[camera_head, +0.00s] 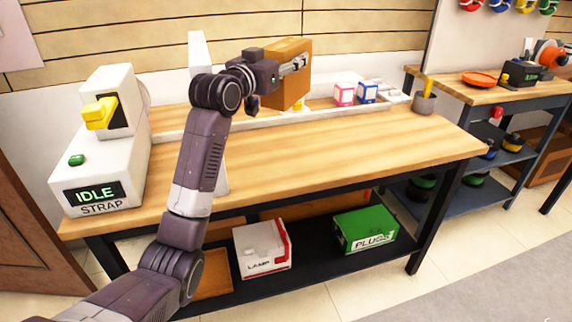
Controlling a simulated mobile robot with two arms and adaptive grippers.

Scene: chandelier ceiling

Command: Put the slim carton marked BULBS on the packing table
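A tall orange-brown carton (276,88) stands out at the back of the packing table (330,140), above its rear ledge. No BULBS lettering can be read on it. My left gripper (294,65) is at the carton's upper part, with its fingers overlapping the carton in the picture. I cannot tell whether they are closed on it, or whether the carton rests on something. My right gripper is out of view. The front and middle of the wooden tabletop are bare.
A white strapping machine (100,160) reading IDLE stands at the table's left end. Small pink (344,94) and blue (367,93) boxes and a grey cup (424,104) sit at the back right. LAMP (262,248) and green PLUGS (365,228) boxes lie on the lower shelf.

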